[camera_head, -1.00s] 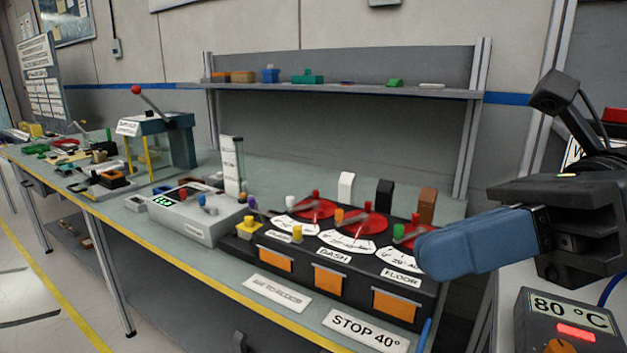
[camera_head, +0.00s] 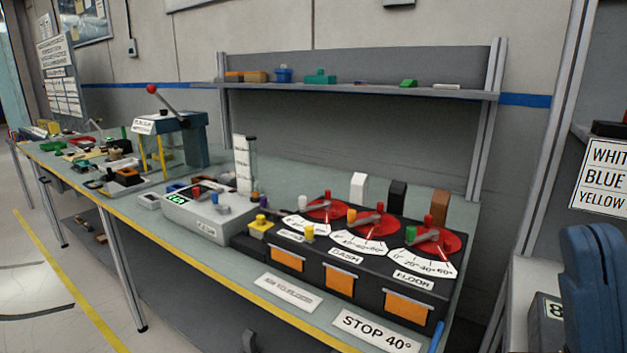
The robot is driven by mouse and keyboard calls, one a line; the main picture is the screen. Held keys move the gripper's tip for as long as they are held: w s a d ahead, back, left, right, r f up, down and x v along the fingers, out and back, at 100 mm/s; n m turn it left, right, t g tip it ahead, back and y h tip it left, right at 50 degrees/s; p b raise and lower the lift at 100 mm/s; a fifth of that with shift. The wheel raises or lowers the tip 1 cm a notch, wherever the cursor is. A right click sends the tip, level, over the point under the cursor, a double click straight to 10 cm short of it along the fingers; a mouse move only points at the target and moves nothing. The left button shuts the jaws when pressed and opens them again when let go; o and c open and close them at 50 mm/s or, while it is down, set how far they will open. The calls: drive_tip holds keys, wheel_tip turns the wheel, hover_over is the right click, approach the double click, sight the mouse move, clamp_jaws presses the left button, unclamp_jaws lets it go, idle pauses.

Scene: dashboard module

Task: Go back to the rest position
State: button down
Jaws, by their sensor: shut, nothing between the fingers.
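My gripper (camera_head: 592,285) shows at the lower right edge as upright blue fingers, cut off by the frame. It is shut and empty, clear of the bench and to the right of the dashboard module. The dashboard module (camera_head: 335,290) is a black box with three red dials, levers and orange panels, labelled DASH and FLOOR on two of them. The third label is too small to read. A "STOP 40°" plate (camera_head: 375,333) lies in front of it.
A grey control box (camera_head: 208,222) with a green display and a blue press-like fixture (camera_head: 180,140) with a red-knobbed lever stand to the left. A back shelf (camera_head: 350,92) holds small coloured blocks. A sign (camera_head: 603,175) hangs at the right. The floor at left is clear.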

drive_tip(key=s+d+f+m+g+h, duration=0.3)
drive_tip(key=s+f+m+g+h, duration=0.3)
drive_tip(key=s+f, duration=0.4)
drive_tip(key=s+d+f+m+g+h, duration=0.3)
drive_tip(key=s+f+m+g+h, duration=0.3)
drive_tip(key=f, duration=1.3)
drive_tip(key=s+m+h, duration=0.2)
drive_tip(key=s+m, duration=0.2)
drive_tip(key=shift+d+g, duration=0.3)
drive_tip(key=shift+g, duration=0.1)
